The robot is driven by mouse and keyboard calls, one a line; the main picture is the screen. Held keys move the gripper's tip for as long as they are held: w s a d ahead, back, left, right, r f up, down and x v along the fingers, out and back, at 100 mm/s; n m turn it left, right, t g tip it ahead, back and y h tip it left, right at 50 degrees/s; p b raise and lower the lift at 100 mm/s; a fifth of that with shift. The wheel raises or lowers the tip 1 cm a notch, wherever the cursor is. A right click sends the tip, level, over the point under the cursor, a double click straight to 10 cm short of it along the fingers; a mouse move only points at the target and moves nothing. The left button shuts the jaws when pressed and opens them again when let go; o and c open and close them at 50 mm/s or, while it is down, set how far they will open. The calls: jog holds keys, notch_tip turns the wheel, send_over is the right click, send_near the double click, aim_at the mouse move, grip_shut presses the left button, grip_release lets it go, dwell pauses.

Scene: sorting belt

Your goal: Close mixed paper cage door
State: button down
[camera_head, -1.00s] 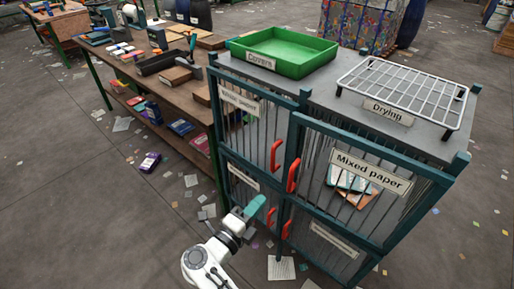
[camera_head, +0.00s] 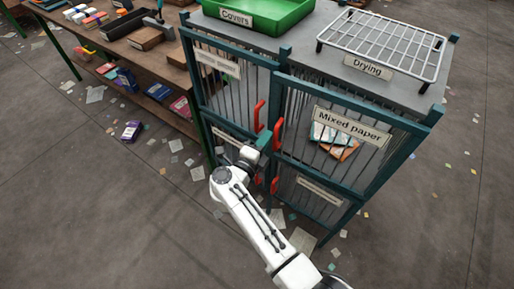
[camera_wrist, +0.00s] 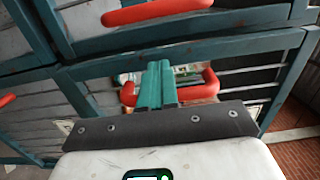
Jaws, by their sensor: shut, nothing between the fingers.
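The mixed paper cage door (camera_head: 345,123) is the upper right barred door of a teal-framed cage, with a white label and a red handle (camera_head: 278,134) on its left side.
A green tray (camera_head: 222,16) and a wire drying rack (camera_head: 385,42) sit on the cage top. Other barred doors with red handles lie left and below. A wooden workbench (camera_head: 130,55) stands at the left. Paper scraps litter the open floor.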

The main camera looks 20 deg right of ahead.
aim_at(271, 128)
jog(key=shift+w+d, duration=0.5)
jog(key=shift+d, duration=0.05)
jog(key=shift+w+d+f+m+g+h+b, duration=0.25)
jog(key=shift+w+d+m+g+h+b, duration=0.15)
jog(key=shift+b, duration=0.55)
jog(key=shift+w+d+m+g+h+b, duration=0.35)
jog(key=shift+w+d+g+b, duration=0.2)
jog(key=shift+b, duration=0.6)
jog(key=shift+w+d+r+m+g+h+b, duration=0.1)
jog(key=shift+w+d+m+g+h+b, duration=0.35)
jog(key=shift+b, duration=0.3)
jog(key=shift+r+g, duration=0.3)
jog(key=shift+g, duration=0.1)
